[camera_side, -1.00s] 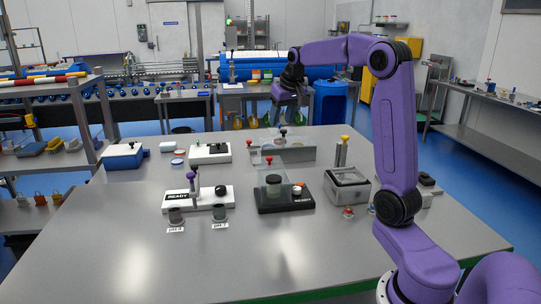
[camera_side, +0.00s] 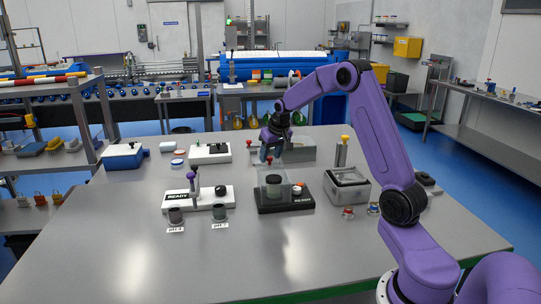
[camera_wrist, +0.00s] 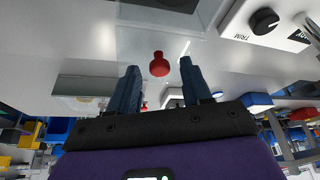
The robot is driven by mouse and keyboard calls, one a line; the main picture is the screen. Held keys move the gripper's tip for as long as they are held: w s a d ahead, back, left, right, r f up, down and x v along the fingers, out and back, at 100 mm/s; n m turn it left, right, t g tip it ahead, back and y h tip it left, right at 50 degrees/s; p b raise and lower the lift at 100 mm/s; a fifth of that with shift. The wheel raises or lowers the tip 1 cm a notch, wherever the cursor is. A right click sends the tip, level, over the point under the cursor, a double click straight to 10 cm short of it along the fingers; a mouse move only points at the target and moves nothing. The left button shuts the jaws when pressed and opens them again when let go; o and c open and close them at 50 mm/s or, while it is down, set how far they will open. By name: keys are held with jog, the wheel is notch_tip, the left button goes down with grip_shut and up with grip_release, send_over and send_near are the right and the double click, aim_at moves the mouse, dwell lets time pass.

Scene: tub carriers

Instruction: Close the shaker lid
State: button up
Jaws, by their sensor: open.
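My gripper (camera_side: 268,157) is above and behind the box, close to the raised lid. In the wrist view, my gripper (camera_wrist: 158,68) is open, and the red knob shows in the gap between the fingertips. Nothing is held. I cannot tell whether a finger touches the knob.
A white unit (camera_side: 205,207) with a purple-topped post stands left, two small cups before it. A metal bath (camera_side: 347,194) stands right, near a yellow-topped post (camera_side: 344,148). A grey box (camera_side: 300,150) is behind my gripper. The front of the table is clear.

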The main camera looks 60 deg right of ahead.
jog(key=shift+w+f, duration=0.1)
jog(key=shift+f, duration=0.15)
grip_shut()
jog(key=shift+s+a, duration=3.7)
grip_release()
jog(key=shift+r, duration=0.1)
jog(key=v, duration=1.7)
jog(key=shift+s, duration=0.2)
